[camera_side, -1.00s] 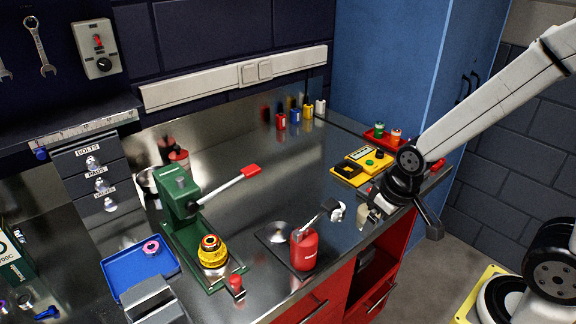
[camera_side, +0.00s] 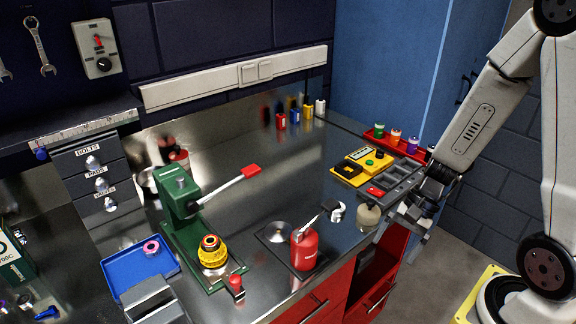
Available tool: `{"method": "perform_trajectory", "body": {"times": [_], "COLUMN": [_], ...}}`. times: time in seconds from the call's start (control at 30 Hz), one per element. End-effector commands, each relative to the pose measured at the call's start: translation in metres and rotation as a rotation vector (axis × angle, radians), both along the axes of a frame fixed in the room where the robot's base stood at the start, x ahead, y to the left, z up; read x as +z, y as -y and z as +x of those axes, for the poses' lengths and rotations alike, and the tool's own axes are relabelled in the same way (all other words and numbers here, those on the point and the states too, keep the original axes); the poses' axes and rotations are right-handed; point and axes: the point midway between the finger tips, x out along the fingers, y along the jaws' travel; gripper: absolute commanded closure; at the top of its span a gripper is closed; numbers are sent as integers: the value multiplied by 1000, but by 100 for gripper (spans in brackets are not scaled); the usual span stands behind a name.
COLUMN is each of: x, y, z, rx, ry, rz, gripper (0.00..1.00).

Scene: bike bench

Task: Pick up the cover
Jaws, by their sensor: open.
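My gripper (camera_side: 402,236) is at the right front edge of the bench, pointing down, with its fingers apart and nothing visible between them. A small beige rounded piece (camera_side: 369,215) stands at the bench edge just left of my gripper, apart from it as far as I can see. I cannot tell for certain which thing is the cover; this beige piece is one candidate. A white and black curved piece (camera_side: 337,212) is further left, by a red canister (camera_side: 304,248).
A grey slotted tray (camera_side: 403,182) lies close behind my gripper. Beyond it are a yellow and black device (camera_side: 349,171) and a red tray with coloured spools (camera_side: 379,131). A green press (camera_side: 182,205) and a blue tray (camera_side: 125,268) stand left. The middle of the bench is clear.

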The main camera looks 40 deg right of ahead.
Motion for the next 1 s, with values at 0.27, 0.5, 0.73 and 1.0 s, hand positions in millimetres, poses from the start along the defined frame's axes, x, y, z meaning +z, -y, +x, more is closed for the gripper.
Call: {"method": "perform_trajectory", "body": {"times": [0.27,0.5,0.73,1.0], "x": [-1,-1,-3,-4], "y": [17,56,98,113], "z": [23,47,58,60], "rx": [-488,-899,-1182,-1269], "ry": [-61,-34,26,54], "rz": [293,526,671,711], "gripper": [0,0,0,0]}}
